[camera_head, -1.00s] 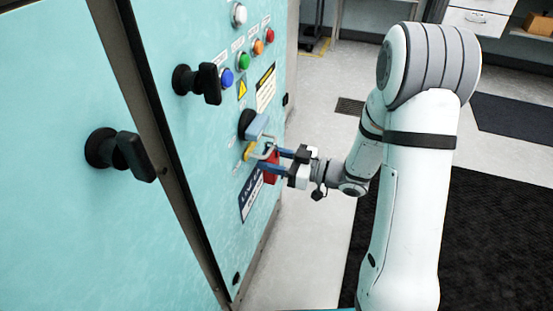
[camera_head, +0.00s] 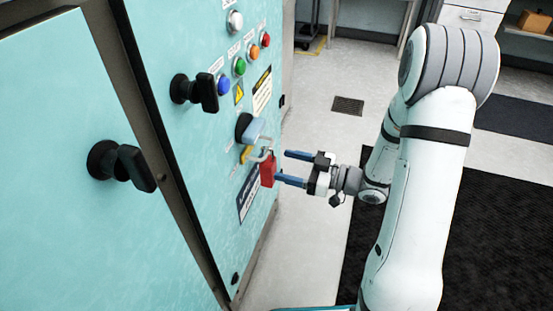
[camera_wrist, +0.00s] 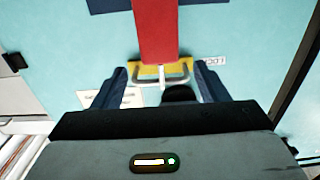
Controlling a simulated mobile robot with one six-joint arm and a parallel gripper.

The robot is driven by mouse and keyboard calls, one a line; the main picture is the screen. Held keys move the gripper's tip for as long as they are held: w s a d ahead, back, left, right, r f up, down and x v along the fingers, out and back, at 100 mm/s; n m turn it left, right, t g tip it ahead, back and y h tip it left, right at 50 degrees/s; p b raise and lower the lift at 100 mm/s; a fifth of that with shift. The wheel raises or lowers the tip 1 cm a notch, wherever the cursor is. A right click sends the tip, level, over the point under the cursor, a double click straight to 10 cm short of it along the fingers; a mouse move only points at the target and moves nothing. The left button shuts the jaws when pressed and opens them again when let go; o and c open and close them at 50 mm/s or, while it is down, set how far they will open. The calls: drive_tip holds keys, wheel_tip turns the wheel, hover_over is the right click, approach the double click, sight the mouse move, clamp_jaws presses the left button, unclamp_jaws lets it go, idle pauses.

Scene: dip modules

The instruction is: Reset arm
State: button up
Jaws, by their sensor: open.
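My gripper (camera_head: 292,168) is open and empty, with its two blue fingers pointing left at the cabinet. It is just to the right of a red padlock (camera_head: 267,171), apart from it in the head view. My white arm stands at the right.
Black door handles (camera_head: 130,165) and (camera_head: 203,92) stick out from the cabinet. Coloured buttons (camera_head: 240,66) sit above the switch. The floor (camera_head: 330,130) between cabinet and arm is clear. A dark mat (camera_head: 460,230) lies at the right, and a drawer unit (camera_head: 470,20) stands at the back.

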drive_tip(key=w+d+r+m+t+h+p, duration=0.1)
drive_tip(key=w+d+r+m+h+p, duration=0.1)
drive_tip(key=d+r+h+p, duration=0.45)
drive_tip(key=w+d+r+m+t+h+p, duration=0.1)
drive_tip(key=d+r+m+t+h+p, duration=0.2)
drive_tip(key=r+p, duration=0.45)
drive_tip(key=w+d+r+m+h+p, duration=0.2)
drive_tip(key=d+r+h+p, duration=0.25)
drive_tip(key=r+h, duration=0.4)
drive_tip(key=s+a+r+m+g+p, duration=0.2)
drive_tip(key=s+r+m+g+p, duration=0.1)
drive_tip(key=s+r+p, duration=0.4)
drive_tip(key=s+a+r+m+g+y+p, duration=0.1)
drive_tip(key=s+a+r+m+g+p, duration=0.1)
drive_tip(key=s+r+m+g+p, duration=0.2)
drive_tip(key=s+r+p, duration=0.3)
drive_tip(key=s+r, duration=0.4)
drive_tip(key=s, duration=0.4)
drive_tip(key=shift+a+g, duration=0.15)
drive_tip(key=shift+g, duration=0.15)
idle(0.5)
